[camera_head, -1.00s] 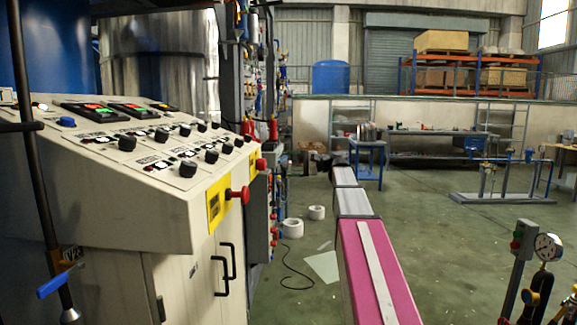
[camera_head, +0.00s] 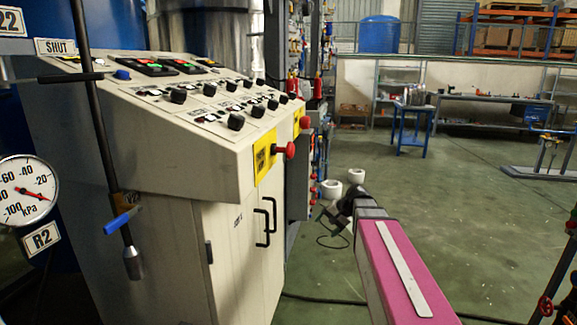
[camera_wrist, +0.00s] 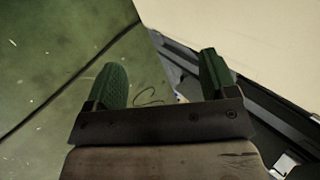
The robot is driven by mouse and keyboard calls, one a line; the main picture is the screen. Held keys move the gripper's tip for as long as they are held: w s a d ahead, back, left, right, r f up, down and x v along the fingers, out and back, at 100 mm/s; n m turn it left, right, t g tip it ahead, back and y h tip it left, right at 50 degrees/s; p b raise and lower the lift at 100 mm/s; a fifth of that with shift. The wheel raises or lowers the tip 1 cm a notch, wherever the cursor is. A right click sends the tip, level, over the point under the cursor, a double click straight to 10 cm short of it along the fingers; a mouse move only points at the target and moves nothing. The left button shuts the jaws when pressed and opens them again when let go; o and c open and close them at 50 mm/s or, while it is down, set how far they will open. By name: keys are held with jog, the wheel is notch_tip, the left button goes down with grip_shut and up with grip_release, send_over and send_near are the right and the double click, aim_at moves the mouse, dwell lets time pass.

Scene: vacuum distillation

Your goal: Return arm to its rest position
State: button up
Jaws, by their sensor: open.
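My gripper (camera_head: 336,217) is at the far end of my pink arm in the head view, low over the floor and to the right of the control console. In the wrist view my gripper (camera_wrist: 162,76) has its two green fingers apart with nothing between them. The floor and a dark cable loop show beyond them. A large cream surface fills the upper right of the wrist view, close to the right finger; I cannot tell for sure which part it is.
The cream control console (camera_head: 200,150) with red emergency button (camera_head: 291,150) and black handles (camera_head: 267,222) stands at left. A pressure gauge (camera_head: 27,190) is at far left. A blue table (camera_head: 411,125) stands farther back. The green floor (camera_head: 480,215) at right is mostly clear.

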jog(key=s+d+f+n+g+h, duration=0.1)
jog(key=s+d+f+n+h, duration=0.1)
jog(key=s+f, duration=0.5)
jog(key=s+d+f+n+g+h, duration=0.1)
jog(key=s+d+f+n+h, duration=0.1)
jog(key=s+f+h, duration=0.3)
jog(key=s+f, duration=0.3)
jog(key=shift+s, duration=0.1)
